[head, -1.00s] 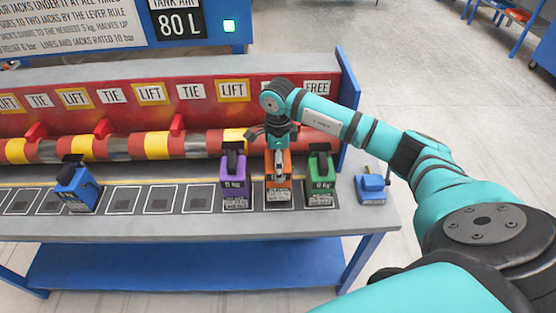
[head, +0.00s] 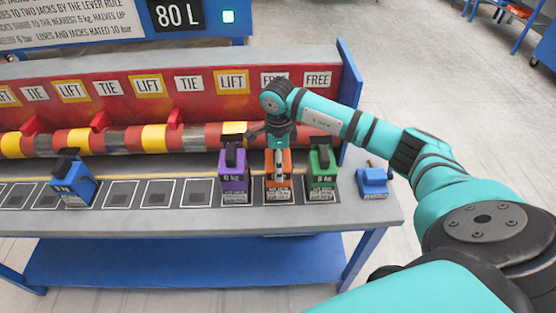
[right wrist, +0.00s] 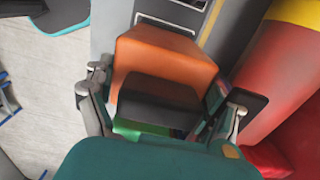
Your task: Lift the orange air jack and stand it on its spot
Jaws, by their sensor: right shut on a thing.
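The orange air jack (head: 285,183) is upright in the row on the bench, between a purple jack and a green jack. My right gripper (head: 279,150) comes down on it from above and is shut on it. In the right wrist view the orange jack (right wrist: 170,58) lies between the two fingers of my right gripper (right wrist: 165,95), with a dark part nearest the palm. Whether its base touches the bench cannot be told. My left gripper is not in view.
The purple jack (head: 233,180) and green jack (head: 321,180) stand close on either side. A blue jack (head: 75,187) stands tilted-looking further left, with several empty marked squares (head: 158,193) between. A small blue device (head: 372,182) sits at the right end. A red-and-yellow banded bar (head: 153,138) runs behind.

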